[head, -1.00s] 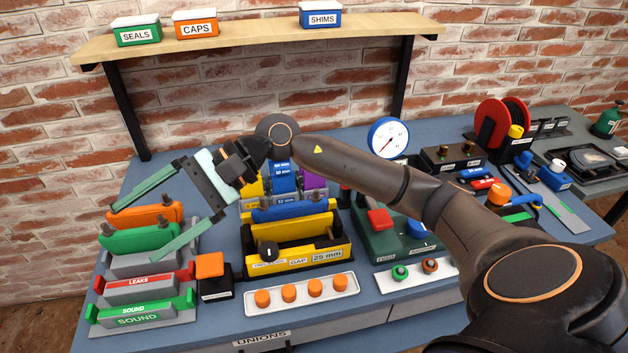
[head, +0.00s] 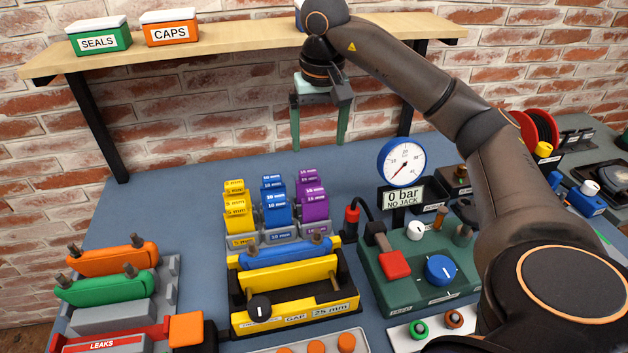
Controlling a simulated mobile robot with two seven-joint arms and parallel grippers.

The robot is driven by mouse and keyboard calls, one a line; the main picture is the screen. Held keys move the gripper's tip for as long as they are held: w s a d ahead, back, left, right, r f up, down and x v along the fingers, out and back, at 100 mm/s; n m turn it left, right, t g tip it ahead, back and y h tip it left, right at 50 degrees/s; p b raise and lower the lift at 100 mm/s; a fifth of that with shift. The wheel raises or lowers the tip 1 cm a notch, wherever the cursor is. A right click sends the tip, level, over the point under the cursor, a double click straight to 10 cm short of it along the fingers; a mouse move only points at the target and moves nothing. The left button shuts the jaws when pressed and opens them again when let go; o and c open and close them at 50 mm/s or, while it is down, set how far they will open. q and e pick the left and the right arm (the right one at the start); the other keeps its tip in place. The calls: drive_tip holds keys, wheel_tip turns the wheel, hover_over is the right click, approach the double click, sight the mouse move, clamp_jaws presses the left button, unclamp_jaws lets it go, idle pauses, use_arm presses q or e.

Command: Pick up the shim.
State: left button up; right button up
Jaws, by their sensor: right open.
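Several shims stand in a stepped grey rack (head: 290,235) in three columns: yellow shims (head: 237,213), blue shims (head: 277,210) and purple shims (head: 313,205). Their small mm labels are hard to read, and I cannot tell which one is the task's shim. My right gripper (head: 320,143) is open and empty, fingers pointing down, above and behind the rack and in front of the shelf. It touches none of the shims. My left gripper is not in view.
A yellow gap fixture (head: 295,312) with a blue bar stands in front of the rack. A green pump panel (head: 400,270) and a dial gauge (head: 402,162) are to the right. A wooden shelf (head: 240,42) with labelled boxes hangs behind. Bare blue bench lies left of the rack.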

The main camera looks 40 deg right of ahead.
drive_tip(key=b, duration=0.2)
hover_over(316, 190)
wheel_tip(316, 190, down, 5)
drive_tip(key=shift+s+d, duration=0.1)
drive_tip(key=shift+d, duration=0.05)
drive_tip(key=shift+s+a+f+b, duration=0.15)
drive_tip(key=shift+f+b, duration=0.25)
drive_tip(key=shift+b, duration=0.1)
drive_tip(key=shift+s+a+f+b, duration=0.1)
drive_tip(key=shift+s+f+b, duration=0.05)
drive_tip(key=shift+f+b, duration=0.3)
drive_tip(key=shift+a+f, duration=0.1)
drive_tip(key=f, duration=0.2)
drive_tip(key=f+b, duration=0.1)
drive_tip(key=f, duration=0.4)
drive_tip(key=shift+w+d, duration=0.25)
drive_tip(key=shift+w, duration=0.1)
drive_tip(key=f, duration=0.5)
drive_tip(key=shift+w+f+b, duration=0.3)
drive_tip(key=shift+b, duration=0.05)
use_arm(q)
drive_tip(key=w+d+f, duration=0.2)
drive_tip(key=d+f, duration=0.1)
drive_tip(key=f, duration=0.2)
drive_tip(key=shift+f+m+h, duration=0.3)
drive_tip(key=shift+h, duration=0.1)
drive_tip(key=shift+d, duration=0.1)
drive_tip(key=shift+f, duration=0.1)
use_arm(e)
drive_tip(key=c, duration=1.3)
